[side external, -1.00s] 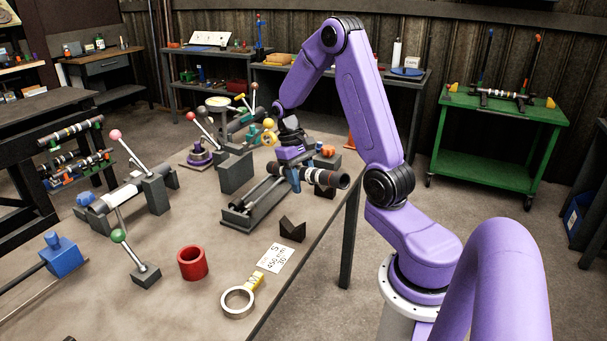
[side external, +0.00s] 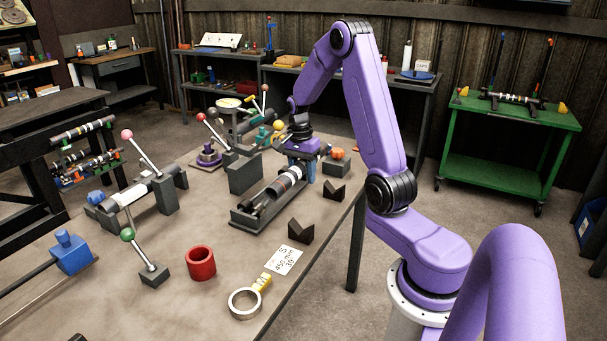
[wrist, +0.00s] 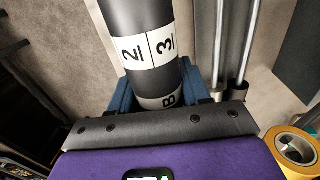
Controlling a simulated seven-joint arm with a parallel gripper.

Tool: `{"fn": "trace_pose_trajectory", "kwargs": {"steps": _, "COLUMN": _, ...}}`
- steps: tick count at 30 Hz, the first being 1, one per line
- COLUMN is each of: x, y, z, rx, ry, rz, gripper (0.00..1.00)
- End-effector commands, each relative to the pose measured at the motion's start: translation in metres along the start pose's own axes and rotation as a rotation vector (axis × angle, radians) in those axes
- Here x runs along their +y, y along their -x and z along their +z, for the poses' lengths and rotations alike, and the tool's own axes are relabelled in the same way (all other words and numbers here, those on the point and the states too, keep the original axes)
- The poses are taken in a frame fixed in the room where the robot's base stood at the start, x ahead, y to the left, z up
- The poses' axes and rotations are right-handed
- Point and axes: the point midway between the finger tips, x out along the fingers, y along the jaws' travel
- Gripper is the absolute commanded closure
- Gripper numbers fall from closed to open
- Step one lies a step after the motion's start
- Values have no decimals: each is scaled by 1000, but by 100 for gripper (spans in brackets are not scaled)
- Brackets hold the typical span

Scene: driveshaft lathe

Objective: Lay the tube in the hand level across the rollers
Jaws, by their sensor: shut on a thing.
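The tube is dark with white bands (side external: 287,181). In the wrist view it shows a white band marked 2 and 3 (wrist: 148,48). My gripper (side external: 308,172) is shut on it near one end; its blue fingers (wrist: 122,100) flank the tube. The roller stand (side external: 243,218) is a long dark frame with metal rods on the table. The tube points roughly along the stand, at its far end. In the wrist view the bright rods (wrist: 235,45) run beside the tube, to its right. I cannot tell whether the tube touches the rollers.
Two dark V-blocks (side external: 300,231) (side external: 333,192) stand right of the stand, near the table edge. A grey block (side external: 244,174) and ball-topped levers are to its left. A red ring (side external: 201,263) and a label card (side external: 283,261) lie in front. A yellow ring (wrist: 294,150) shows low right in the wrist view.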

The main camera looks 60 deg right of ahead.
Motion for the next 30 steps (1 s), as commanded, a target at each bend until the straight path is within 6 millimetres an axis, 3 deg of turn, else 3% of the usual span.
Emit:
{"fn": "trace_pose_trajectory", "kwargs": {"steps": 11, "x": -2, "y": 2, "z": -1, "rx": 1, "ry": 2, "rz": -1, "gripper": 100}}
{"fn": "trace_pose_trajectory", "kwargs": {"steps": 30, "x": -36, "y": -16, "z": 0, "rx": 0, "ry": 2, "rz": 0, "gripper": 100}}
